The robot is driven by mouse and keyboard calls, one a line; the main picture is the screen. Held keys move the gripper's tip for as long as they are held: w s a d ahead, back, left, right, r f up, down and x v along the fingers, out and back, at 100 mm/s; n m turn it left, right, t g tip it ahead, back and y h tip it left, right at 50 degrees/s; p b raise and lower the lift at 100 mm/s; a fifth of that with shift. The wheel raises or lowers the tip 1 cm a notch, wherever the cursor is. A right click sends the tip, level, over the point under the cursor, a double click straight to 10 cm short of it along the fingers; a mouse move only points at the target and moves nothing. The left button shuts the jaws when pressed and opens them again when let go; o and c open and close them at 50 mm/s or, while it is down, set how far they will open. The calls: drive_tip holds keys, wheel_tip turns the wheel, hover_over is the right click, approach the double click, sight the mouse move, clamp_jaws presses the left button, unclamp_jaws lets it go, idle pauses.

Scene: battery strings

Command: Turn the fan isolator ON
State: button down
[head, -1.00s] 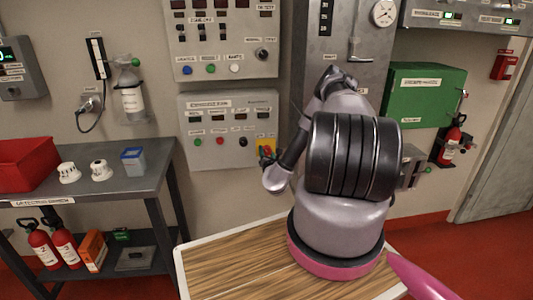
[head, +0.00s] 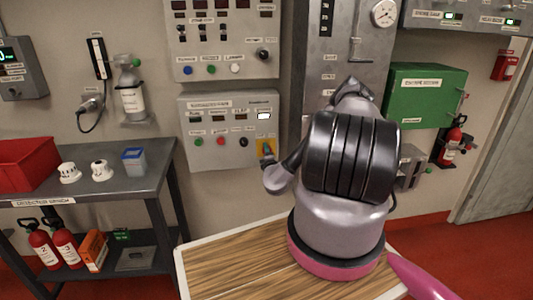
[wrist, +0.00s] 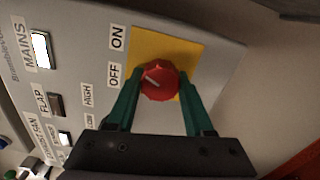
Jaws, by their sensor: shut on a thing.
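The fan isolator is a red rotary knob (wrist: 160,80) on a yellow plate (wrist: 190,48), with ON and OFF labels beside it in the wrist view. My gripper (wrist: 161,78) has its green fingers on either side of the knob, shut on it. A short pale mark on the knob slants toward the label side; I cannot tell exactly which label it points to. The MAINS lamp (wrist: 40,48) is lit white and also shows lit in the head view (head: 264,115). In the head view the yellow plate (head: 266,146) shows partly, and my wrist hides the knob.
The isolator sits at the lower right of a grey control panel (head: 210,158) with several buttons. Another switch panel (head: 222,62) is above. A green box (head: 425,92) hangs right of my arm. A bench (head: 120,187) with a red bin (head: 25,163) stands left.

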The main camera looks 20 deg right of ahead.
drive_tip(key=shift+m, duration=2)
drive_tip(key=shift+c, duration=1.5)
unclamp_jaws()
drive_tip(key=shift+s, duration=0.1)
drive_tip(key=v, duration=1)
drive_tip(key=shift+s, duration=0.35)
drive_tip(key=shift+a+r, duration=0.1)
